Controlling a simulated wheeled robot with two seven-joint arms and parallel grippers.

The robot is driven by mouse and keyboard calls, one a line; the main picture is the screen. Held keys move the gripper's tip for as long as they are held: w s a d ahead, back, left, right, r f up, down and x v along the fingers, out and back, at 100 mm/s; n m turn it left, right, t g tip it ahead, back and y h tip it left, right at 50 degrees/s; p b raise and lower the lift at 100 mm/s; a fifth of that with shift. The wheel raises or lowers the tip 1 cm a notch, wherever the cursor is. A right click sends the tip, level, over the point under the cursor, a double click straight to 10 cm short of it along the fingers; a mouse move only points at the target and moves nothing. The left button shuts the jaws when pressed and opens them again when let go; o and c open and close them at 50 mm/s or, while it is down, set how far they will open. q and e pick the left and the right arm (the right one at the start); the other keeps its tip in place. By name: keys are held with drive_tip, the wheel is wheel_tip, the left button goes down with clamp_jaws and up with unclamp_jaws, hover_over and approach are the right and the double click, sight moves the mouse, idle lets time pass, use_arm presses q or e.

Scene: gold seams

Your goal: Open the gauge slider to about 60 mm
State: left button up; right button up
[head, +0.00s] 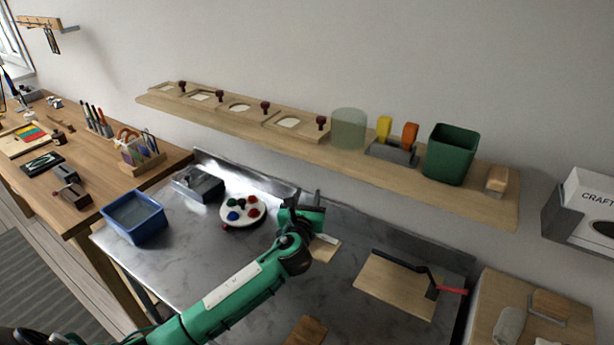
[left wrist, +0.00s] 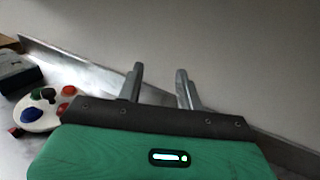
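My left gripper (head: 304,207) is green and black and hangs over the metal worktop, near its middle. In the left wrist view its two grey fingers (left wrist: 160,78) stand apart with nothing between them. A small pale wooden piece (head: 325,249) with a grey part at its top lies just beside and partly behind the gripper; I cannot tell whether it is the gauge. A pale board (head: 393,286) with a black bar and red handle (head: 452,290) lies farther right. No slider or scale can be read. My right gripper is not in view.
A paint palette (head: 243,211), a grey metal block (head: 197,185) and a blue bin (head: 134,218) stand left on the worktop (head: 190,262). A wooden shelf (head: 400,170) above holds a green bin (head: 451,154). A brown wooden piece (head: 307,331) lies at the front.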

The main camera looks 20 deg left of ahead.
use_arm(q)
wheel_tip(320, 180, up, 6)
idle(0.7)
